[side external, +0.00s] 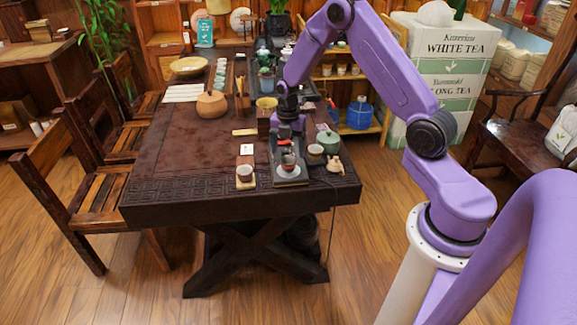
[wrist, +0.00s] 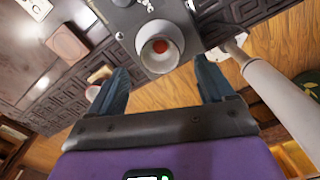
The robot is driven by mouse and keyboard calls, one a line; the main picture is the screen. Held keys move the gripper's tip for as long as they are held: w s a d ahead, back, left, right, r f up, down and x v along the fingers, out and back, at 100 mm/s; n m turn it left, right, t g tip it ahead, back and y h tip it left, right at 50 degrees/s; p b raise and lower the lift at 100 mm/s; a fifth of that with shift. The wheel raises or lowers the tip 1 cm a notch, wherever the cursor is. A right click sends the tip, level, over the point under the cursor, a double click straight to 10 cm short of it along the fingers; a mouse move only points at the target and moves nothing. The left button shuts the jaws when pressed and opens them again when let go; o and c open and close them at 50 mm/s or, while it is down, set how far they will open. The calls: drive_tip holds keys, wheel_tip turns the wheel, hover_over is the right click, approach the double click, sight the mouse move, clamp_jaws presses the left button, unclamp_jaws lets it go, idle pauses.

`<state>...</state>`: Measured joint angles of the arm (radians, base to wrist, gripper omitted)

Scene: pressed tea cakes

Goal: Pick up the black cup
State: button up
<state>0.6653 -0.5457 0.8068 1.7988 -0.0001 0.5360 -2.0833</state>
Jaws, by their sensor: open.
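A small dark cup (side external: 287,162) stands upright on a black tray-like device (side external: 291,181) near the front edge of the table. In the wrist view a cup (wrist: 145,49) with a pale rim and a reddish middle is seen from above on a dark device; its outer colour is hard to tell there. My gripper (side external: 287,147) is over the device, just above the dark cup, pointing down. In the wrist view my gripper (wrist: 160,68) has its two fingers wide apart with nothing between the tips; the cup shows just beyond them.
A lighter cup (side external: 245,171) stands on a wooden coaster to the left. A small dark cup (side external: 315,152), a green pot (side external: 328,141) and a beige figurine (side external: 334,163) crowd the right. The table's left front (side external: 180,165) is clear.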

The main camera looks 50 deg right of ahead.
sight(288, 157)
drive_tip(key=shift+d+f, duration=0.1)
drive_tip(key=shift+f, duration=2.6)
drive_tip(key=c, duration=1.1)
drive_tip(key=shift+r, duration=0.1)
drive_tip(key=shift+r, duration=0.5)
wheel_tip(288, 157, up, 2)
drive_tip(key=shift+r, duration=0.15)
drive_tip(key=s+a+r, duration=0.4)
drive_tip(key=s+r, duration=0.5)
drive_tip(key=s, duration=0.4)
drive_tip(key=a+m, duration=0.3)
drive_tip(key=m, duration=0.4)
drive_tip(key=w+a+m, duration=0.1)
drive_tip(key=a+m, duration=0.2)
drive_tip(key=m, duration=0.5)
drive_tip(key=w+a+r+m, duration=0.1)
drive_tip(key=a+m, duration=0.2)
drive_tip(key=m, duration=0.4)
drive_tip(key=shift+a+r, duration=0.1)
